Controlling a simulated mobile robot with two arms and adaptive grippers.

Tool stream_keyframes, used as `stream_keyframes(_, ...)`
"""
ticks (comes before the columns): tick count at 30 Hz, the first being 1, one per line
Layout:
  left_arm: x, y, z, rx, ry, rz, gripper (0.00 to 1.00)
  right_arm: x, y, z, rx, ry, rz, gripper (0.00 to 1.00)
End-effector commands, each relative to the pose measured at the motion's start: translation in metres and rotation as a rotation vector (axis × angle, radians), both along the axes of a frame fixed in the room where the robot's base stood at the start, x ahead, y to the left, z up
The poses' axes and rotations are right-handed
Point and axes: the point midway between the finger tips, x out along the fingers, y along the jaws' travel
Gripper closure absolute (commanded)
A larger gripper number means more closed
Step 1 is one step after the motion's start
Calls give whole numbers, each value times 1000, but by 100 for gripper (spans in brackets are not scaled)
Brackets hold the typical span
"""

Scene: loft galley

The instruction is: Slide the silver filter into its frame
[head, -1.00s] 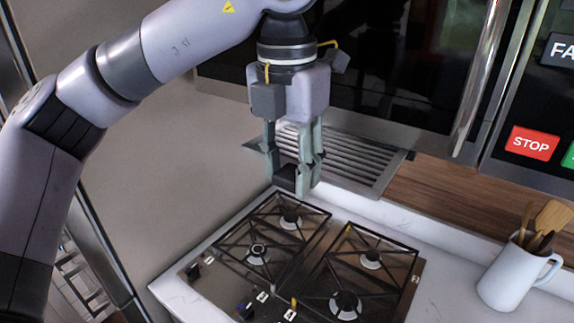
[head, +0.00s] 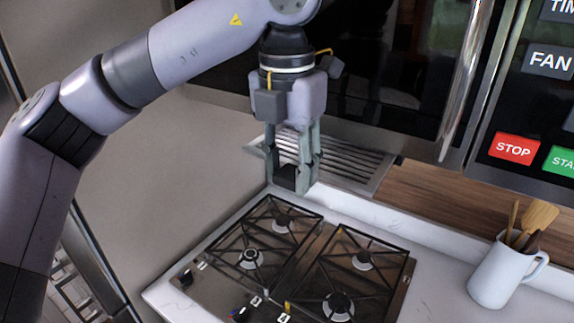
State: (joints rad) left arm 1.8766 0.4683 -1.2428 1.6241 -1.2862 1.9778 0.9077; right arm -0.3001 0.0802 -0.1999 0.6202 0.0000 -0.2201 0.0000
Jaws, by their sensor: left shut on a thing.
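The silver filter (head: 352,161) is a flat slatted metal panel below the dark front of the microwave, above the back of the hob. My left gripper (head: 293,180) points down at the filter's near left part and is shut on it. Its fingers cover part of the panel, and a grey edge of it shows left of them. The filter's frame cannot be made out clearly; the microwave's underside is hidden, so I cannot tell how far the filter sits in it. My right gripper is out of view.
A gas hob (head: 300,262) with black grates lies below the gripper on a white counter (head: 440,290). A white jug (head: 503,275) with wooden utensils stands at the right. The microwave (head: 400,80) has a long vertical handle (head: 462,80). A plain wall is at the left.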

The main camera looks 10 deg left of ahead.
Motion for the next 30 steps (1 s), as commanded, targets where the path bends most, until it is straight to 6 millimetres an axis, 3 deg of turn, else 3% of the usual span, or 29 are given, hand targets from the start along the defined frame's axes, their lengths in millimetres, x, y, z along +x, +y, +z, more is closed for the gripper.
stream_keyframes(30,24,-9,1,-1,0,1,96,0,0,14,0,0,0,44)
